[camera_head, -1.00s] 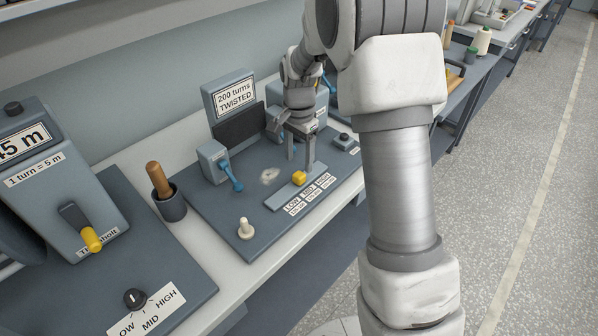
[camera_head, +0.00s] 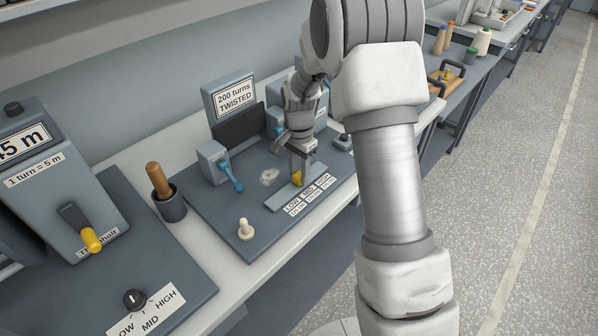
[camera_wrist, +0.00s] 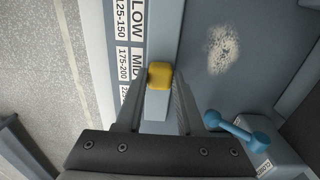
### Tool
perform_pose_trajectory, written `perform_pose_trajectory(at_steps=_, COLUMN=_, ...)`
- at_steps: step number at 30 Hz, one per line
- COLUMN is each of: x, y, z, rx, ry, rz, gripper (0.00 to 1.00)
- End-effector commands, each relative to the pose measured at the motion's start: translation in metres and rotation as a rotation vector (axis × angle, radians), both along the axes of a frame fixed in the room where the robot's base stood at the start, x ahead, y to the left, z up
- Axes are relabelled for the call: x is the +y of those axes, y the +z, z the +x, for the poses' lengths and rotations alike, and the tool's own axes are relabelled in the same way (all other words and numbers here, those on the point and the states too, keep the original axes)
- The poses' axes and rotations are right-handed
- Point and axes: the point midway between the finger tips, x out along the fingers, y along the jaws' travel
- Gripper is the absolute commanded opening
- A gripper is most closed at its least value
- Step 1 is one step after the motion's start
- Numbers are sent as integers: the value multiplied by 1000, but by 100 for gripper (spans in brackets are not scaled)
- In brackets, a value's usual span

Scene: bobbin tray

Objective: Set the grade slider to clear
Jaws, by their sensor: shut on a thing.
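The grade slider is a yellow knob (camera_head: 297,178) on a pale blue-grey track (camera_head: 283,198) along the front of the dark bench plate. In the wrist view the knob (camera_wrist: 160,75) sits between my fingertips, beside the MID label. The label strip (camera_head: 308,195) beside the track reads LOW, MID and HIGH with number ranges; I see no label reading clear. My gripper (camera_head: 300,172) is down at the track and shut on the knob. My fingers partly hide the knob in the head view.
A blue-handled lever (camera_head: 232,178) and a sign (camera_head: 234,97) reading 200 turns TWISTED stand behind the track. A cream peg (camera_head: 245,228) is at the plate's near corner. A pot (camera_head: 170,205) holds a wooden-handled tool. A LOW-MID-HIGH dial (camera_head: 135,299) is at lower left.

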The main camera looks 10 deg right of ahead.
Motion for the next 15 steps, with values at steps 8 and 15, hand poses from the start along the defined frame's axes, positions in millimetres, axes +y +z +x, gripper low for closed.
perform_pose_trajectory(at_steps=8, x=0, y=0, z=0, rx=-1, ry=0, rz=1, gripper=0)
perform_pose_trajectory(at_steps=15, x=0, y=1, z=0, rx=-1, ry=0, rz=1, gripper=0)
